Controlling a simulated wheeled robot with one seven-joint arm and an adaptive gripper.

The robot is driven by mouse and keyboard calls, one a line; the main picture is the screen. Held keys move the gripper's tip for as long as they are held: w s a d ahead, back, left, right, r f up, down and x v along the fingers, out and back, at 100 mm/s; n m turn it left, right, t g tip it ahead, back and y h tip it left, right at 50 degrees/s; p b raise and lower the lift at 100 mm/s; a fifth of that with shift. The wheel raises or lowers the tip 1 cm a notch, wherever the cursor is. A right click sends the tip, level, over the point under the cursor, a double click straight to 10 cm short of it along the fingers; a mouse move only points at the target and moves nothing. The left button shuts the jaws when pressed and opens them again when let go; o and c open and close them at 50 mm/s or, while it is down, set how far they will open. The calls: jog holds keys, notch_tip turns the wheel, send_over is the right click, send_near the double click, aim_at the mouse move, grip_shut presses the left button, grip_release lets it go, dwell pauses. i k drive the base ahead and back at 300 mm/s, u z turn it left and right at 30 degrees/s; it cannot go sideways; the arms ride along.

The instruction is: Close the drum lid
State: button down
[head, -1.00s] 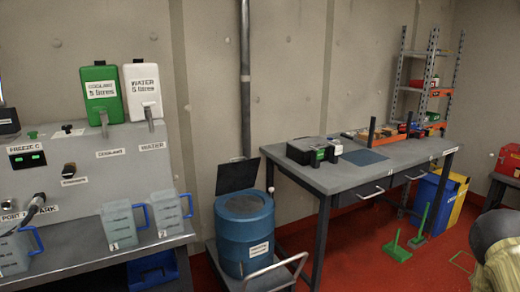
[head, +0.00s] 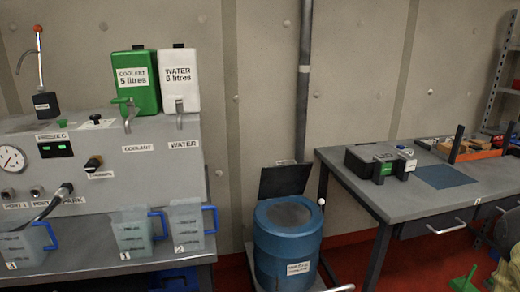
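The drum's round top shows dark grey inside a blue rim. The lid's hinge is too small to make out. My gripper is not clearly in view; a blurred, pale rounded shape at the right edge cannot be identified.
The left bench (head: 100,263) holds jugs with blue handles. The right table (head: 400,203) carries a black case (head: 378,160). A vertical pipe (head: 303,80) runs behind the drum. A green object (head: 464,281) stands on the red floor.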

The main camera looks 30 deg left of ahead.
aim_at(277, 181)
jog(key=u, duration=0.65)
jog(key=i, duration=0.65)
jog(key=u, duration=0.75)
